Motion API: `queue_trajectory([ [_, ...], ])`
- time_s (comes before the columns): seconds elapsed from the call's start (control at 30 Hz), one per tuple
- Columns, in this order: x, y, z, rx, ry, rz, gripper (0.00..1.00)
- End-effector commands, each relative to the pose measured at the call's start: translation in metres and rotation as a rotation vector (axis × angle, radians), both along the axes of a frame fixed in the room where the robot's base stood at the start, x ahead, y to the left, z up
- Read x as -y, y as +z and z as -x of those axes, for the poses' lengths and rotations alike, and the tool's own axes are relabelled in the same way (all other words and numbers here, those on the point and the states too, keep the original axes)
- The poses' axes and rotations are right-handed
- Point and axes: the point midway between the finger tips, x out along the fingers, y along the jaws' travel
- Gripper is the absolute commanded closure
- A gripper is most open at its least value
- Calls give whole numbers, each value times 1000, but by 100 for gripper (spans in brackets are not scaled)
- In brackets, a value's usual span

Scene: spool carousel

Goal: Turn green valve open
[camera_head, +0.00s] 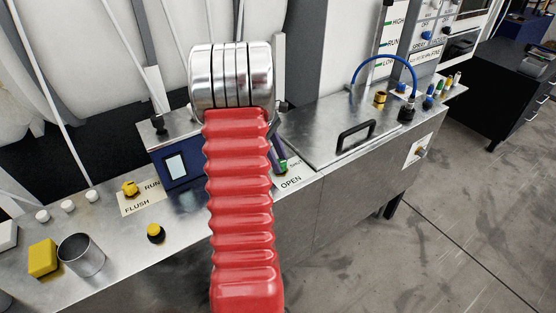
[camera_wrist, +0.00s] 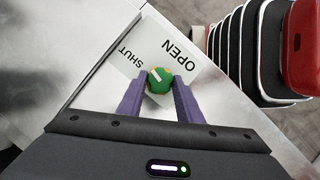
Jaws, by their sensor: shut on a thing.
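The green valve (camera_wrist: 159,84) is a small round knob with a white mark on its top, set on a white plate (camera_wrist: 121,66) lettered SHUT and OPEN. In the wrist view the white mark lies on the knob's upper left part; I cannot tell exactly which word it points to. My gripper (camera_wrist: 160,87) has its two purple fingers on either side of the knob, shut on it. In the head view the valve (camera_head: 283,167) shows only as a bit of green beside the OPEN lettering; my red arm hides most of that spot.
A blue box with a screen (camera_head: 176,166) stands left of my arm. A yellow valve (camera_head: 130,188), a yellow-topped black knob (camera_head: 155,233), a metal cup (camera_head: 81,255) and a yellow block (camera_head: 43,258) are further left. A lid with a black handle (camera_head: 356,136) lies right.

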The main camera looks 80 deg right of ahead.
Motion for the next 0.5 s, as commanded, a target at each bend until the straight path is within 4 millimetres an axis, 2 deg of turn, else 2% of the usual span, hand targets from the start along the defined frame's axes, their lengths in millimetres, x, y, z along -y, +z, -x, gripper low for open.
queue_trajectory([
  [0.5,4,0,2,0,-473,1,90],
])
